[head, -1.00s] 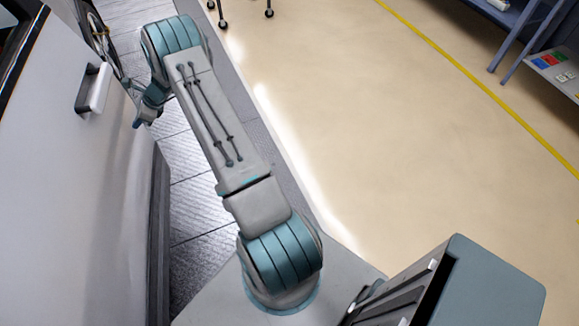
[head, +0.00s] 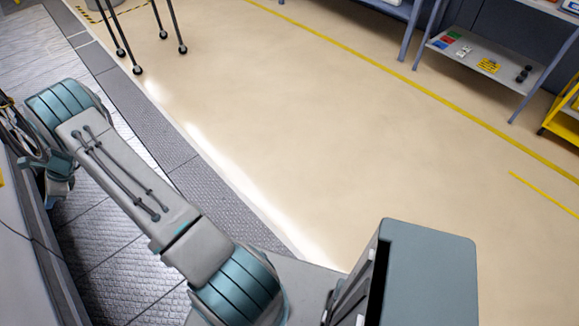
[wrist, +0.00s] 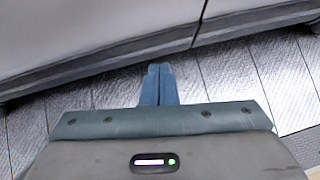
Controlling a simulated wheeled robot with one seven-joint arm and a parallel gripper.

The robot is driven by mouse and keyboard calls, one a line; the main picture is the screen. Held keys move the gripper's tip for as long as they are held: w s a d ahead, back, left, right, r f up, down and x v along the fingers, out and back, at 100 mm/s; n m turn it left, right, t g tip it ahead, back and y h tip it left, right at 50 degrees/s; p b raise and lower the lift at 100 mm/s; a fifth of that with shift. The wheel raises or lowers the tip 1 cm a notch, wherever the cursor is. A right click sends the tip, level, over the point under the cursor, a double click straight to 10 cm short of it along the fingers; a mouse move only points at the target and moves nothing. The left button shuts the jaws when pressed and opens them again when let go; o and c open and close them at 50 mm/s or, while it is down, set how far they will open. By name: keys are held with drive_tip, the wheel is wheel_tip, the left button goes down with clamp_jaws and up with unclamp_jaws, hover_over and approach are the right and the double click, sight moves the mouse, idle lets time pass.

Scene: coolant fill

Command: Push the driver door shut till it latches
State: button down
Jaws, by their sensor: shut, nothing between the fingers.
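The driver door (head: 18,262) is cut off at the lower left of the head view, where only a strip of pale panel shows; its handle is out of view. In the wrist view, pale car side panels (wrist: 80,35) with a dark lower edge run across the top, and a seam parts them right of centre. I cannot tell which panel is the door, or whether it is latched. My gripper (wrist: 159,66) is shut and empty, its fingertips pointing at the panels' lower edge; contact is unclear. In the head view my gripper (head: 60,190) is at the left, beside the car.
Grey textured floor plates (head: 110,230) lie along the car. Open beige floor (head: 320,150) spreads to the right, crossed by a yellow line. Thin dark stand legs (head: 135,68) are at the upper left. A shelf unit (head: 485,65) stands at the upper right.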

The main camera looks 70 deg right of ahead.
drive_tip(key=d+f+b+v, duration=0.1)
drive_tip(key=d+v, duration=0.1)
drive_tip(key=v, duration=1)
drive_tip(key=shift+d+f+b, duration=0.2)
drive_tip(key=shift+d+b, duration=0.15)
drive_tip(key=shift+b, duration=0.05)
drive_tip(key=s+a+r+n+g+h, duration=0.3)
drive_tip(key=s+a+r+n, duration=1)
drive_tip(key=s, duration=0.3)
drive_tip(key=s+a+r+n+h, duration=0.1)
drive_tip(key=s+r+n+h, duration=0.1)
drive_tip(key=s+n, duration=0.4)
drive_tip(key=s+a+r+n+h, duration=0.1)
drive_tip(key=s+n, duration=0.5)
drive_tip(key=s, duration=1.1)
drive_tip(key=shift+a+r+n+h, duration=0.4)
drive_tip(key=shift+a+r, duration=0.05)
drive_tip(key=shift+r, duration=0.05)
